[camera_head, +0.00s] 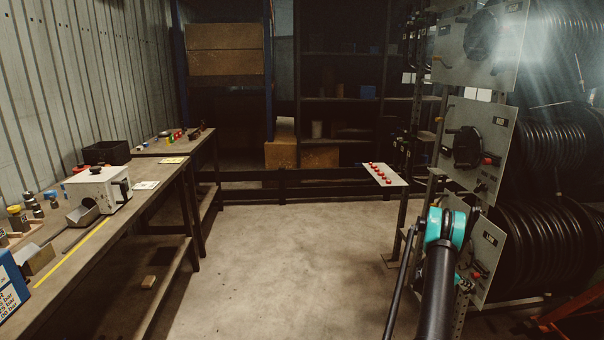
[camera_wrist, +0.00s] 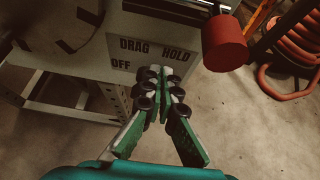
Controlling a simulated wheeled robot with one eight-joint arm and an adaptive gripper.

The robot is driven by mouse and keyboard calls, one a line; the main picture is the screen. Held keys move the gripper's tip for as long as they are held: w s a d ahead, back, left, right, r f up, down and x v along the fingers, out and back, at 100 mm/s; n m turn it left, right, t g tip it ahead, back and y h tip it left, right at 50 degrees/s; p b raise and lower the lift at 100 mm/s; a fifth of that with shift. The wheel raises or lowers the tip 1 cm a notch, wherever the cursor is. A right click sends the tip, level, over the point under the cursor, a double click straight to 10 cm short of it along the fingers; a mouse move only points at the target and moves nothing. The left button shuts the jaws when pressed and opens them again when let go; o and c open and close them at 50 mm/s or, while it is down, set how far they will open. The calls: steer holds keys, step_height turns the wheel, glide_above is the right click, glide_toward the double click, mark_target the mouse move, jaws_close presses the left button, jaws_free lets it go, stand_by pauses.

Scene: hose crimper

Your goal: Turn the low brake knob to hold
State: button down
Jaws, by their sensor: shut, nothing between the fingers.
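The low reel's grey panel (camera_head: 489,238) is at the lower right in the head view, partly behind my arm. In the wrist view the panel (camera_wrist: 143,22) carries the printed words OFF, DRAG and HOLD. My gripper (camera_wrist: 165,78) is shut and empty, its fingertips close together just below DRAG and HOLD and right of OFF. I cannot make out the brake knob; the fingers cover the place between the words. I cannot tell whether the fingertips touch it or where it points. My gripper is hidden in the head view.
A red cylindrical handle (camera_wrist: 223,42) sticks out just right of HOLD, close to my fingers. Beyond it lies a coiled reddish hose (camera_wrist: 294,55). A small shelf with red pieces (camera_head: 386,175) stands left of the reels. The workbench (camera_head: 110,232) is at left; the floor between is clear.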

steer(key=a, duration=0.6)
steer(key=shift+s, duration=0.25)
steer(key=s+a+r+m+t+y, duration=0.3)
steer(key=a+r+m, duration=0.4)
steer(key=a+r, duration=1.1)
steer(key=s+a+r+m+y, duration=0.45)
steer(key=s+a+r, duration=0.45)
steer(key=s+a, duration=0.35)
steer(key=s+a+m+y, duration=0.2)
steer(key=s+a+m, duration=0.1)
steer(key=s+a, duration=0.5)
steer(key=s+a+f+m+y, duration=0.1)
steer(key=s+a+m, duration=0.3)
steer(key=s+a, duration=0.5)
steer(key=s+y, duration=0.1)
steer(key=s, duration=0.5)
steer(key=shift+a+y, duration=0.2)
steer(key=shift+y, duration=0.15)
